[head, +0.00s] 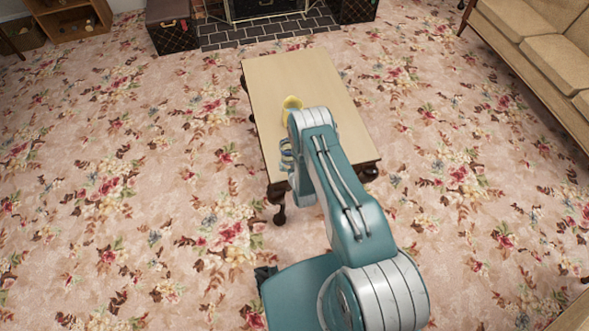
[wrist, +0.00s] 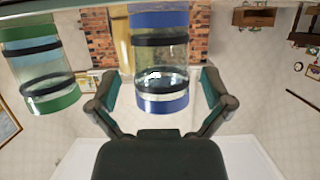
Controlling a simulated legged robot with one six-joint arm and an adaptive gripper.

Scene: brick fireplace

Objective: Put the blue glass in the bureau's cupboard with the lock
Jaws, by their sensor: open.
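In the wrist view, which looks upside down, a clear glass with blue bands (wrist: 160,105) appears between the spread fingers of my gripper (wrist: 160,88). The fingers are open, with a gap on each side of the glass. A similar glass with green bands (wrist: 48,97) stands to its left in that view. In the head view my arm covers part of the low table (head: 300,70), and I cannot clearly make out the blue glass there. I cannot identify the bureau or its locked cupboard in either view.
A brown trunk (head: 171,25) and a wooden shelf unit (head: 73,17) are at the back left. A beige sofa (head: 540,50) is at the right. Flowered carpet left of the table is clear.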

